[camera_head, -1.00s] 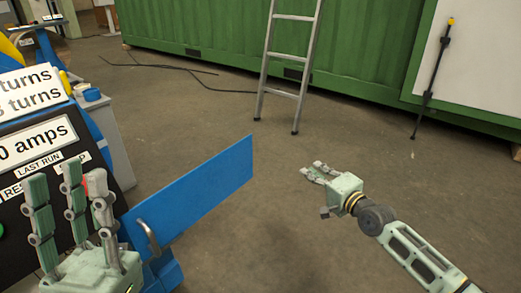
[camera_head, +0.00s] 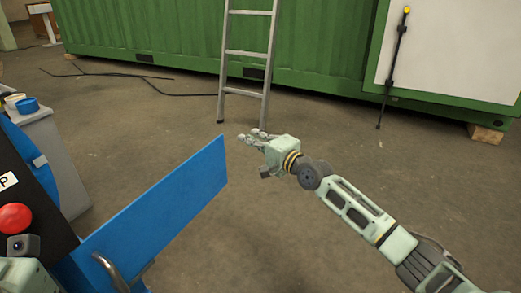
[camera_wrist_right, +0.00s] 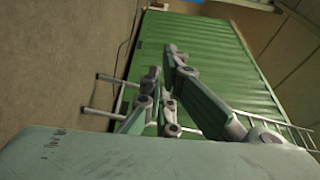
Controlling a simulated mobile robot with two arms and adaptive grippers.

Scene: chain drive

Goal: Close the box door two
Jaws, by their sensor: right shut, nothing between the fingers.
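The blue box door (camera_head: 165,205) stands open in the head view, reaching out from the machine at the lower left. A grey bar handle (camera_head: 110,270) is on it near the bottom. My right gripper (camera_head: 250,136) is shut and empty, just to the right of the door's far upper corner, with a small gap in the picture. In the right wrist view its fingers (camera_wrist_right: 165,95) point at the green container, and the door does not show. Of my left gripper (camera_head: 20,275) only a part shows at the lower left edge, with its fingers out of view.
The machine's dark panel has a red button (camera_head: 15,218). A grey cabinet (camera_head: 55,160) with a blue roll stands behind it. A ladder (camera_head: 247,75) leans on a green container (camera_head: 165,35). Dark cables lie on the floor.

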